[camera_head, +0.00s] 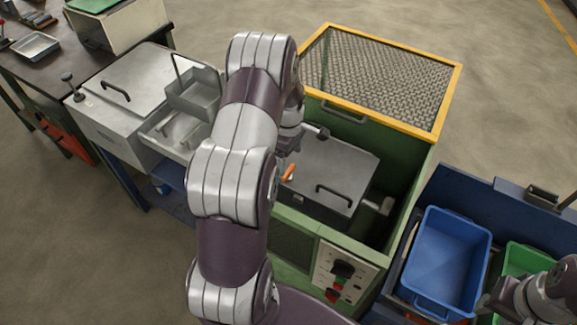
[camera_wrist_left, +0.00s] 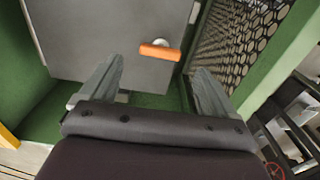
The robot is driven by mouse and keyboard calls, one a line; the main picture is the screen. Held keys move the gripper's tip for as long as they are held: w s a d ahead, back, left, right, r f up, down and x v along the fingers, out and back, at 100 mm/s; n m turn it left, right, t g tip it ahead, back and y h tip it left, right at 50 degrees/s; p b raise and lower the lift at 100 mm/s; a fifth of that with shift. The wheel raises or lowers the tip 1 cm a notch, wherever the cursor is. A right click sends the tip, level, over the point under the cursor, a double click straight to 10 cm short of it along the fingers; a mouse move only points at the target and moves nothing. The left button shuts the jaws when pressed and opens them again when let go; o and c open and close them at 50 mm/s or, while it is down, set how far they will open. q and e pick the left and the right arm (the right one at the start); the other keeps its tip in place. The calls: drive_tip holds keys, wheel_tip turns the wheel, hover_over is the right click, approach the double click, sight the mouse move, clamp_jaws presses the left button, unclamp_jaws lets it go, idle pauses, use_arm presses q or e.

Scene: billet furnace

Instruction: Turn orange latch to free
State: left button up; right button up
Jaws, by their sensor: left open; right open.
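The orange latch (camera_head: 288,173) is on the left edge of the grey furnace lid (camera_head: 325,172), partly behind my left arm. In the left wrist view the latch (camera_wrist_left: 160,51) is an orange bar on a round light pivot, lying nearly level across the picture, on the grey panel (camera_wrist_left: 95,35). My left gripper (camera_head: 303,142) is mostly hidden by its own arm in the head view. In the left wrist view its jaws (camera_wrist_left: 158,72) are apart and empty, with the latch beyond them and between them. My right gripper (camera_head: 492,301) is at the lower right, open, away from the latch.
A green cabinet with a yellow-framed mesh cover (camera_head: 375,75) surrounds the lid. A control panel (camera_head: 342,277) with knobs is at its front. Blue bin (camera_head: 446,258) and green bin (camera_head: 519,262) stand at right. A metal box (camera_head: 120,90) and trays (camera_head: 197,95) are at left.

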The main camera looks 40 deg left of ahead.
sight(289, 170)
use_arm(q)
wheel_tip(289, 170, up, 8)
drive_tip(key=shift+f+b, duration=0.25)
drive_tip(key=shift+b, duration=0.1)
drive_tip(key=s+d+r+m, duration=0.1)
drive_tip(key=s+d+m, duration=0.6)
drive_tip(key=d+m, duration=0.2)
drive_tip(key=s+d+r+m+t, duration=0.1)
drive_tip(key=s+d+r+m, duration=0.1)
drive_tip(key=s+d+m, duration=0.5)
drive_tip(key=d+m, duration=0.2)
drive_tip(key=m, duration=0.1)
drive_tip(key=shift+d+m, duration=0.3)
drive_tip(key=shift+s+r, duration=0.1)
drive_tip(key=shift+r, duration=0.05)
